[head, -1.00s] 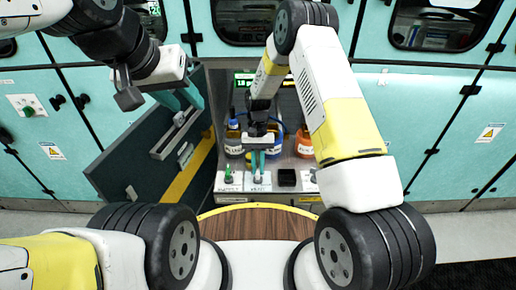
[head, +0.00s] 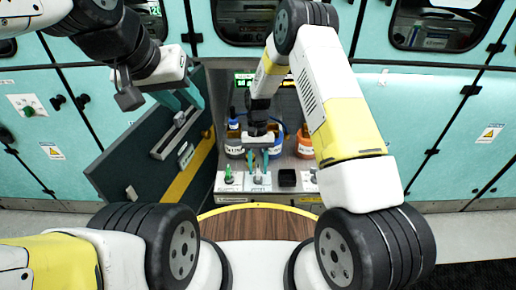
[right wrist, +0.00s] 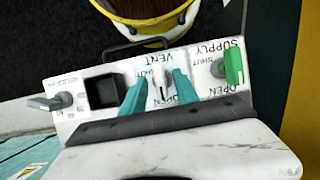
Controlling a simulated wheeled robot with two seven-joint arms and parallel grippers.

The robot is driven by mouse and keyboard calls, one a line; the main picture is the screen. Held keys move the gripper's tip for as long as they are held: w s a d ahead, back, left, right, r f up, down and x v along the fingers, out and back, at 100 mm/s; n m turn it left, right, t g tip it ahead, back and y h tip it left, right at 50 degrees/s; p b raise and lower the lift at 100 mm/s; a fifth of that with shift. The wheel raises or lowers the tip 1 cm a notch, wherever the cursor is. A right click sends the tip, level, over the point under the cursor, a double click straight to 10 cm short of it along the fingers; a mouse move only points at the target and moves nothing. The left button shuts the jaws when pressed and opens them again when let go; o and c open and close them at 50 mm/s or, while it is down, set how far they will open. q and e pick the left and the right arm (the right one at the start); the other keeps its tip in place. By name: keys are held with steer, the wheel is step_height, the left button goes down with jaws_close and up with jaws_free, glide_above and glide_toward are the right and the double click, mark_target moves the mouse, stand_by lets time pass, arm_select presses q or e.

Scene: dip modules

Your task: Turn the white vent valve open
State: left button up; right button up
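The vent valve (right wrist: 164,92) sits on a white plate labelled VENT and SHUT in the right wrist view. It also shows below my right gripper in the head view (head: 258,179). My right gripper (right wrist: 160,88) has its teal fingers spread, one on each side of the valve, with gaps visible. In the head view it (head: 259,162) comes down over the panel from above.
Beside the vent plate are the supply valve with a green handle (right wrist: 234,64) and a black square socket (right wrist: 103,91). A grey lever (right wrist: 50,102) is at the panel's far end. Bottles (head: 234,142) stand behind the panel. The open door (head: 125,165) bounds the left side.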

steer(key=v, duration=0.7)
steer(key=shift+r, duration=0.3)
steer(key=shift+w, duration=0.15)
steer(key=s+d+r+t+y, duration=0.1)
steer(key=s+d+r+t, duration=0.15)
steer(key=r, duration=0.55)
steer(key=s+d+r+t, duration=0.1)
steer(key=d+r, duration=0.2)
steer(key=r, duration=0.5)
steer(key=s+d+r+t+y, duration=0.1)
steer(key=s+d+r, duration=0.1)
steer(key=r, duration=0.5)
steer(key=s+d+r+t, duration=0.3)
steer(key=s+r, duration=0.2)
steer(key=s, duration=0.3)
steer(key=s+d+r+t, duration=0.3)
steer(key=s+r, duration=0.2)
steer(key=s, duration=0.4)
steer(key=shift+s+d, duration=0.15)
steer(key=shift+d, duration=0.2)
